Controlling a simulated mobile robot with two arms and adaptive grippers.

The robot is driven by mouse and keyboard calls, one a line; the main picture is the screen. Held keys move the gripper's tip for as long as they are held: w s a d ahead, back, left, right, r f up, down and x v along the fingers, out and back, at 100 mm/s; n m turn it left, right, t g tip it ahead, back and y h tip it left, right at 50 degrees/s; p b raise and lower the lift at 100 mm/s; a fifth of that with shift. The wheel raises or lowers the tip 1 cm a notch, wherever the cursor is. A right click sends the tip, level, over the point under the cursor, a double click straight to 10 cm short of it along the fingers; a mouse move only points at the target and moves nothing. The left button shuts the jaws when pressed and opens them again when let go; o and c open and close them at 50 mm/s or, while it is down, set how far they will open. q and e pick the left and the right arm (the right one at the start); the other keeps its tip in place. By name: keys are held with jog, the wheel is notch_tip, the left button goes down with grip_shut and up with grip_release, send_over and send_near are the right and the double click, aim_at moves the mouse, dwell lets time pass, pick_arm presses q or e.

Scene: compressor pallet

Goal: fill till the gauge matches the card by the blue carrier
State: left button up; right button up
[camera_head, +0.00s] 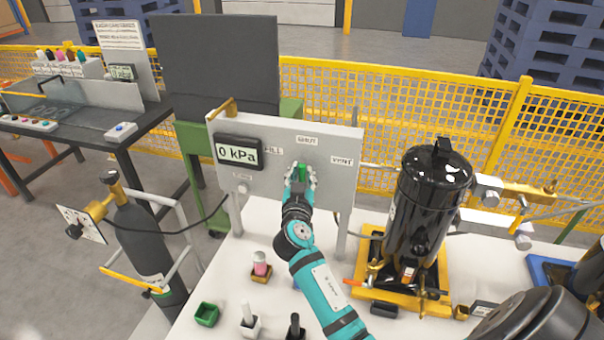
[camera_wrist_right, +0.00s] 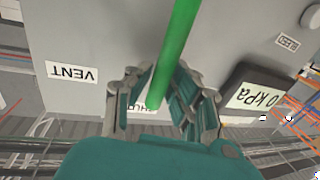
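The grey panel (camera_head: 228,176) carries a gauge (camera_head: 238,153) reading 0 kPa, which also shows in the right wrist view (camera_wrist_right: 257,95). Labels FILL, SHUT and VENT surround a green valve handle (camera_head: 302,171); the handle is near the SHUT label. My right gripper (camera_head: 301,178) has its fingers closed against both sides of the green handle (camera_wrist_right: 173,62), seen close in the wrist view. The blue carrier (camera_head: 543,272) is at the right edge, with part of a dark tank on it. A small dark-framed card (camera_head: 483,309) lies left of it; its writing is unreadable. My left gripper is out of view.
A black tank (camera_head: 425,205) stands in a yellow carrier (camera_head: 390,294) right of my arm. A pink-topped item (camera_head: 261,265), a green box (camera_head: 207,314) and small fittings are on the white table. A grey cylinder (camera_head: 143,240) stands left. Yellow fencing (camera_head: 400,105) runs behind.

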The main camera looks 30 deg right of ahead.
grip_shut()
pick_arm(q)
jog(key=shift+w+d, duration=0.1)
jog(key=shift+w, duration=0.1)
pick_arm(e)
jog(key=shift+w+f, duration=0.1)
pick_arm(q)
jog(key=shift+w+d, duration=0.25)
pick_arm(e)
jog(key=shift+d+f, duration=0.1)
jog(key=shift+w, duration=0.1)
